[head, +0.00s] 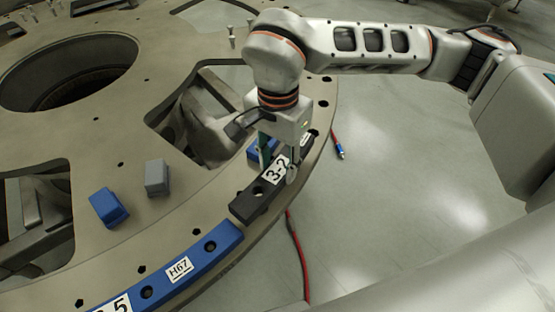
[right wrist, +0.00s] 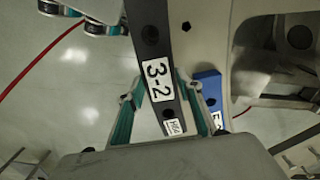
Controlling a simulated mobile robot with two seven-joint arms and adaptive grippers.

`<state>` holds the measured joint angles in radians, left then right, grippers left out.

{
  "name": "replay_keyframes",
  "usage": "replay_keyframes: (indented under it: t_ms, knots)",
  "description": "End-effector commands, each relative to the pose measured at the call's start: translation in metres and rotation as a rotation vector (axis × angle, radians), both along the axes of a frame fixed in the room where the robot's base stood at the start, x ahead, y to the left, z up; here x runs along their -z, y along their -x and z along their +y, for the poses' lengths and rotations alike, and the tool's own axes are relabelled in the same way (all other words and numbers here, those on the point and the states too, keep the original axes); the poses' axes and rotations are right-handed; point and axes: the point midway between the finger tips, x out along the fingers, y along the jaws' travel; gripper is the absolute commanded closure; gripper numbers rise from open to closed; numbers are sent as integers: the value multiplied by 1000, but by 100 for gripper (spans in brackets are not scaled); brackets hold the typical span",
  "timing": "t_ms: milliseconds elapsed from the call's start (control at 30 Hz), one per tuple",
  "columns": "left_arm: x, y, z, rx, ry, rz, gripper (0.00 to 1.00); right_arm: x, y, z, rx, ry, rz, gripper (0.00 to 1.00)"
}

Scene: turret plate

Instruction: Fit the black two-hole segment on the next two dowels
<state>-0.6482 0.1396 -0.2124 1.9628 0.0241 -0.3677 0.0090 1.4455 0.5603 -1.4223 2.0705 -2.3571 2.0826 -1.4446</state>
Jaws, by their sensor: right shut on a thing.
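The black two-hole segment (head: 246,205) carries a white "3-2" label and lies along the turret plate's rim in the head view. My right gripper (head: 278,168) is shut on it from above, across its width near the far end. In the right wrist view the segment (right wrist: 150,40) runs between the teal fingers of the right gripper (right wrist: 163,108), with holes showing near both ends. Dowels under the segment are hidden, and I cannot tell whether it touches the plate.
A blue segment (head: 210,262) labelled H67 lies on the rim, nearer than the black one. A blue block (head: 107,207) and a grey block (head: 157,178) stand on the plate (head: 105,255). Another blue piece (right wrist: 209,88) is beside the gripper. Red cable (head: 297,250) lies on the floor.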

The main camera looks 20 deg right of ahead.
Motion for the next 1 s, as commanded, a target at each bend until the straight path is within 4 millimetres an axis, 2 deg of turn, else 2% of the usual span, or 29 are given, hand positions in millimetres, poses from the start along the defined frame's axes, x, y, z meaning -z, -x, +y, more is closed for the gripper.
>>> replay_keyframes:
  t_ms: [500,1000]
  knots:
    - [18,4,0,1,-4,11,46,24,0,0,0,-1,1,96]
    - [19,1,3,2,-13,4,46,36,0,0,0,-1,-1,96]
